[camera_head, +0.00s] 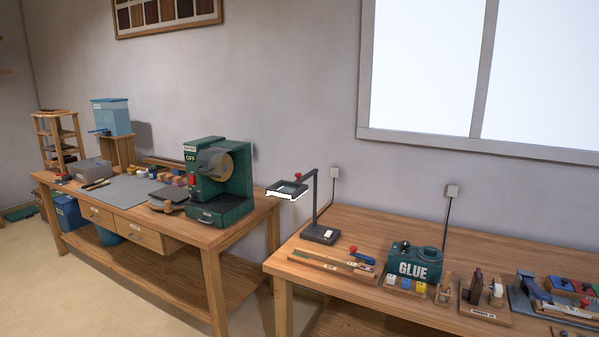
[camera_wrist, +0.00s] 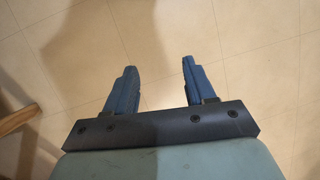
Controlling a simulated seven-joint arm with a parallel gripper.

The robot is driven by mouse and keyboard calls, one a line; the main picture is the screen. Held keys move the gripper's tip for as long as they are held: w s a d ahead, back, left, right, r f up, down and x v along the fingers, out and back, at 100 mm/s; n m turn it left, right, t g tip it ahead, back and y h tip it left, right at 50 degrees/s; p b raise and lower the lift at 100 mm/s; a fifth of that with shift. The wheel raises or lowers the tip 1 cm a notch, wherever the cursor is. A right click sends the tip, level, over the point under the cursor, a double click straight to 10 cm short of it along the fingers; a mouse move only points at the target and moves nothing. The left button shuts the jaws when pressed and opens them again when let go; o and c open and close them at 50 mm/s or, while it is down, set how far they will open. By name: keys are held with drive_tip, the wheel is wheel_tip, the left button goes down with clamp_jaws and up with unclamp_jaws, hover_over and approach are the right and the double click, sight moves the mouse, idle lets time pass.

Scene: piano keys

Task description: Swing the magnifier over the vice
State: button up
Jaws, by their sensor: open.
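The magnifier (camera_head: 287,190) is a dark square frame with a light lower edge, on an arm with a red knob. Its post rises from a dark base (camera_head: 320,234) at the left end of the right bench. The frame hangs out to the left, over the gap between the two benches. I cannot tell surely which item is the vice; a small dark clamp-like fixture (camera_head: 474,287) stands on a board further right on the same bench. My gripper (camera_wrist: 159,67) shows only in the wrist view, open and empty above the tiled floor, apart from the magnifier.
The right bench (camera_head: 292,272) also holds a green glue box (camera_head: 414,262), a wooden board with a red-knobbed lever (camera_head: 335,263) and a blue tool at far right. On the left bench (camera_head: 200,233) a green sander (camera_head: 218,183) stands near the magnifier.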

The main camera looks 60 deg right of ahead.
drive_tip(key=w+d+r+m+t, duration=0.1)
drive_tip(key=w+d+r, duration=0.6)
drive_tip(key=w+d, duration=0.25)
drive_tip(key=w+d+r+t, duration=0.2)
drive_tip(key=w+d+r, duration=0.5)
drive_tip(key=d, duration=0.4)
drive_tip(key=w+d+r+t, duration=0.1)
drive_tip(key=w+d+r, duration=0.2)
drive_tip(key=d+r, duration=0.9)
drive_tip(key=w+d+r+t, duration=0.1)
drive_tip(key=w+d+r, duration=0.2)
drive_tip(key=d+r, duration=0.85)
wheel_tip(320, 180, up, 45)
drive_tip(key=m+t+h, duration=0.2)
drive_tip(key=t+h, duration=0.1)
drive_tip(key=h, duration=0.1)
hover_over(298, 174)
drive_tip(key=s+a, duration=0.2)
drive_tip(key=s, duration=0.4)
drive_tip(key=x, duration=1.4)
drive_tip(key=shift+w+a, duration=0.25)
drive_tip(key=shift+a, duration=0.05)
